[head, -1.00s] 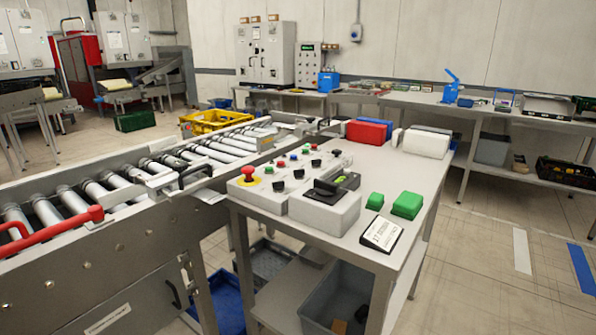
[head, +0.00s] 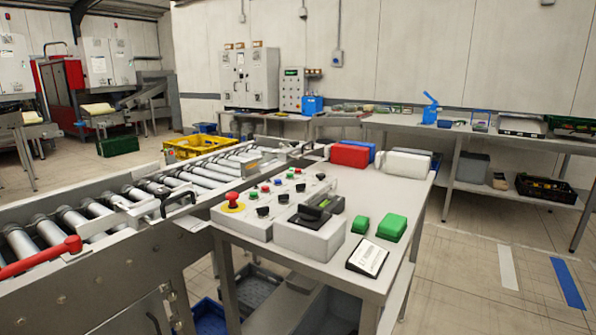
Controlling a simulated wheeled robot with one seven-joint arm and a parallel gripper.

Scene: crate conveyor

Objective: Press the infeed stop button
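A control box (head: 250,222) with several small coloured buttons and black knobs stands on the grey table beside the roller conveyor. A red mushroom button (head: 232,198) on a yellow base sits at its near left corner. Which of these is the infeed stop button I cannot tell, as no label is readable. My gripper is not in view.
The grey table (head: 340,281) also holds a grey device (head: 309,233), green blocks (head: 391,227), a placard (head: 367,258) and red and white boxes. The roller conveyor (head: 110,238) with a yellow crate (head: 200,143) runs along the left.

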